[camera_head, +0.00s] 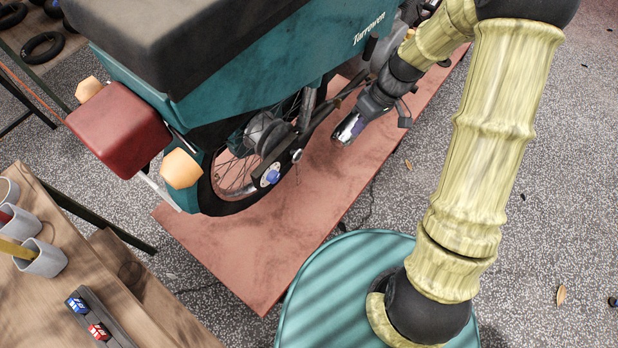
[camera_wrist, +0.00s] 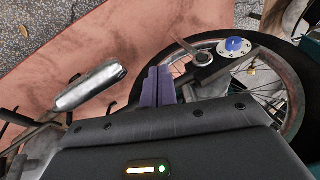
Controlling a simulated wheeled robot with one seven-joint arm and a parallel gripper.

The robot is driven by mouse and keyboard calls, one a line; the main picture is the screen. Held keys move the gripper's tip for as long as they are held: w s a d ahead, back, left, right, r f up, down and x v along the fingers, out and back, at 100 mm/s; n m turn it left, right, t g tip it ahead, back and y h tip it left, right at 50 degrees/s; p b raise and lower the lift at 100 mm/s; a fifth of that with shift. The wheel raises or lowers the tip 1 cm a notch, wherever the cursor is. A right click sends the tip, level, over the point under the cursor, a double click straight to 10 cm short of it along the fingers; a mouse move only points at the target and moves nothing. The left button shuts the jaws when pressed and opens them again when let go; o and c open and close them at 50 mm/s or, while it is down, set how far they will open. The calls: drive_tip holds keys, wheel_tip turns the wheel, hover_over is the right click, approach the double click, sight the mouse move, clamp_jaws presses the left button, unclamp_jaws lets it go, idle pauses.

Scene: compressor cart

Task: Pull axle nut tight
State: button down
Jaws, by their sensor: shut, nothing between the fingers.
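The axle nut (camera_head: 271,176) is blue and sits at the hub of the rear wheel, on a pale round plate. In the wrist view the nut (camera_wrist: 235,44) is up and right of my fingers, with dark marks on the plate around it. My gripper (camera_head: 357,127) is beside the wheel, apart from the nut and to its upper right in the head view. Its purple fingers (camera_wrist: 158,86) are together and empty in the wrist view. A grey lever-like part with a round end (camera_wrist: 203,58) lies between my fingers and the nut.
The teal motorbike (camera_head: 240,80) stands on a reddish platform (camera_head: 290,240). A silver exhaust-like tube (camera_wrist: 90,86) is left of my fingers. A wooden bench (camera_head: 60,250) with cups and small blue and red blocks is at lower left. Speckled floor (camera_head: 540,220) is open at right.

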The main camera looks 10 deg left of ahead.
sight(298, 172)
drive_tip(key=w+a+f+n+y+b, duration=0.1)
drive_tip(key=w+a+f+b, duration=0.1)
drive_tip(key=f+b, duration=0.2)
drive_tip(key=w+a+f+n+g+y+b, duration=0.1)
drive_tip(key=w+a+f+n+y+b, duration=0.1)
drive_tip(key=f, duration=0.9)
drive_tip(key=shift+a+n+b, duration=0.3)
drive_tip(key=shift+a+b, duration=0.15)
drive_tip(key=shift+b, duration=0.65)
drive_tip(key=shift+s, duration=0.1)
drive_tip(key=s+a+f+b, duration=0.4)
drive_tip(key=s+a+f, duration=0.1)
drive_tip(key=a+f, duration=0.2)
drive_tip(key=shift+s+a+f, duration=0.3)
drive_tip(key=shift+a+f, duration=0.05)
drive_tip(key=shift+f, duration=0.1)
